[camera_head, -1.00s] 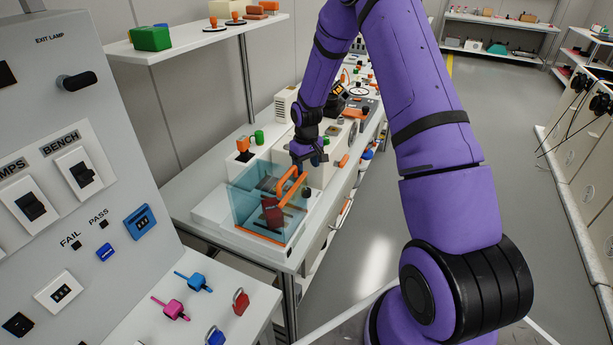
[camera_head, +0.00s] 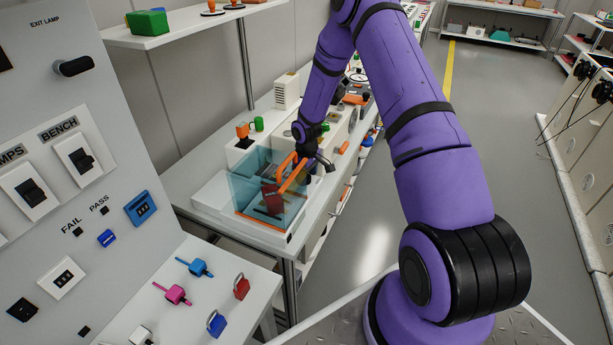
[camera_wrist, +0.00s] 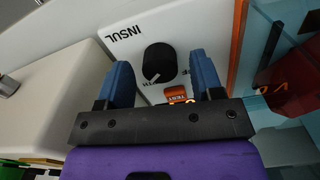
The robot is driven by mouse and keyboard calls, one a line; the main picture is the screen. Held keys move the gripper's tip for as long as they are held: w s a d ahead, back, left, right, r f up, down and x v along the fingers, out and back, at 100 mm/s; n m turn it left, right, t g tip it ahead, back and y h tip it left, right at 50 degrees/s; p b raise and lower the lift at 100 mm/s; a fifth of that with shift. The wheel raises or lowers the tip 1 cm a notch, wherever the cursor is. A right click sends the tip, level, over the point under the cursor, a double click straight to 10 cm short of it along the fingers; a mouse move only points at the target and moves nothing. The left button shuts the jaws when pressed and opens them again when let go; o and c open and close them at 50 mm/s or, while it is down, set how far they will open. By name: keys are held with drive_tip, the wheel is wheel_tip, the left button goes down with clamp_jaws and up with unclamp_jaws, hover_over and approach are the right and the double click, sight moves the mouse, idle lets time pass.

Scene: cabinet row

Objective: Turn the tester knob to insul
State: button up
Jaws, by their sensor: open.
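The tester knob (camera_wrist: 159,62) is a black round knob with a pale pointer mark on a white panel. In the wrist view it lies between and just beyond the fingertips of my gripper (camera_wrist: 163,75). The INSUL label (camera_wrist: 123,33) appears upside down, up and left of the knob. An OFF label is partly hidden on the other side, and the pointer mark is on that lower side. My gripper's two blue fingers are open, one on each side of the knob, with nothing held. In the head view my gripper (camera_head: 322,163) is by the tester, whose knob is hidden there.
An orange TEST button (camera_wrist: 176,94) sits close to the knob. A clear blue box with an orange frame (camera_head: 268,190) stands beside my gripper, holding a red item. The control panel (camera_head: 60,140) is on the left. Open floor (camera_head: 480,100) lies to the right.

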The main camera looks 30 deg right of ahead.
drive_tip(key=shift+f, duration=0.3)
drive_tip(key=c, duration=0.9)
drive_tip(key=m, duration=0.4)
drive_tip(key=shift+m, duration=0.3)
drive_tip(key=o, duration=0.9)
wheel_tip(320, 180, up, 11)
